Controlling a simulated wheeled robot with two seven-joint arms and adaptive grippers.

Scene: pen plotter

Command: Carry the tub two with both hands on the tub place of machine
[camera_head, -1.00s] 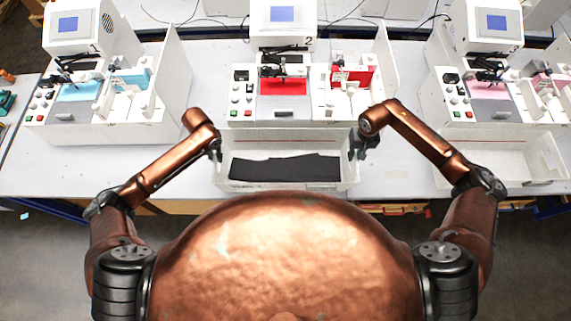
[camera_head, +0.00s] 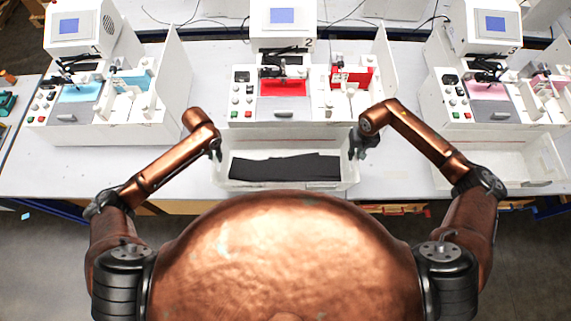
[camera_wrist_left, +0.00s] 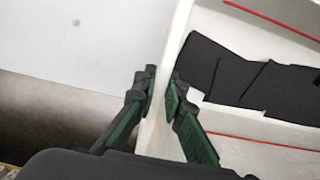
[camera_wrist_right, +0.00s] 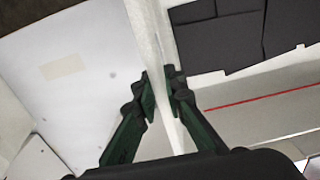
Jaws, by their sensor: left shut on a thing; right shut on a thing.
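The white tub (camera_head: 285,187) with dark flat pieces (camera_head: 285,167) inside is in front of machine 2 (camera_head: 285,75) in the head view. My left gripper (camera_head: 216,153) is shut on the tub's left end wall. In the left wrist view the fingers (camera_wrist_left: 162,92) pinch that wall (camera_wrist_left: 154,137) from both sides. My right gripper (camera_head: 357,152) is shut on the right end wall. In the right wrist view its fingers (camera_wrist_right: 163,90) are on both sides of the wall (camera_wrist_right: 142,25). I cannot tell whether the tub touches the table.
Machine 1 (camera_head: 110,133) stands to the left and machine 3 (camera_head: 490,112) to the right. Another white tub (camera_head: 500,180) stands in front of machine 3. The white table (camera_head: 150,180) is clear to the left of my tub.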

